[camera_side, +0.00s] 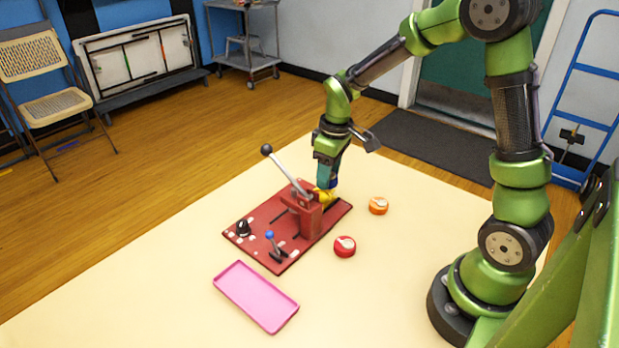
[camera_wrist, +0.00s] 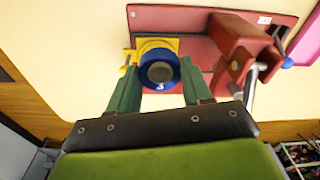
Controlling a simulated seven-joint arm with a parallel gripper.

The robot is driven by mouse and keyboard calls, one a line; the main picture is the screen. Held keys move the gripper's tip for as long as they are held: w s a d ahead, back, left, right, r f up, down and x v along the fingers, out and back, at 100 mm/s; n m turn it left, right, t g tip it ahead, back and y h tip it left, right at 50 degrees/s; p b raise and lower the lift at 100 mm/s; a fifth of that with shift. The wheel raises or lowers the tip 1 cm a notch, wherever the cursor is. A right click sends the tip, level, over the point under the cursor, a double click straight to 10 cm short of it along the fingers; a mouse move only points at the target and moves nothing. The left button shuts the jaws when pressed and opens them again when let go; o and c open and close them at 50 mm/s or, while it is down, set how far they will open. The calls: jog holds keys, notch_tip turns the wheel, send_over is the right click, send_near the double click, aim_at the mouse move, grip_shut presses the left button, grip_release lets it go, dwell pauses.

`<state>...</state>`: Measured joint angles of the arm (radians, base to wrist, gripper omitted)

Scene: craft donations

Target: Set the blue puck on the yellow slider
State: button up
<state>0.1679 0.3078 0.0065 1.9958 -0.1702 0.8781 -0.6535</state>
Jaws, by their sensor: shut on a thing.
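The blue puck (camera_wrist: 159,84) is between my gripper's fingers (camera_wrist: 159,92), which are shut on it. In the wrist view it overlaps the yellow slider (camera_wrist: 148,43), which sits on the red board (camera_wrist: 180,19). I cannot tell whether the puck touches the slider or is just above it. In the side view my gripper (camera_side: 327,184) points down at the far end of the red board (camera_side: 262,240), and the yellow slider (camera_side: 328,197) shows below it. The puck (camera_side: 333,182) is mostly hidden there.
The board carries a red block (camera_side: 301,215) with a long black-knobbed lever (camera_side: 287,171) beside my gripper, and a blue-knobbed lever (camera_side: 271,241). A red puck (camera_side: 345,246) and an orange puck (camera_side: 378,205) lie to the right. A pink tray (camera_side: 256,296) lies in front.

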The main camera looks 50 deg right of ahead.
jog(key=w, duration=0.2)
jog(key=shift+w+r, duration=0.15)
jog(key=shift+w, duration=0.15)
jog(key=shift+f, duration=2.65)
jog(key=shift+s+d, duration=0.1)
jog(key=shift+d, duration=0.25)
jog(key=shift+r, duration=0.2)
jog(key=shift+a+r, duration=0.1)
jog(key=shift+r, duration=0.55)
jog(key=shift+a, duration=0.2)
jog(key=shift+f, duration=1.25)
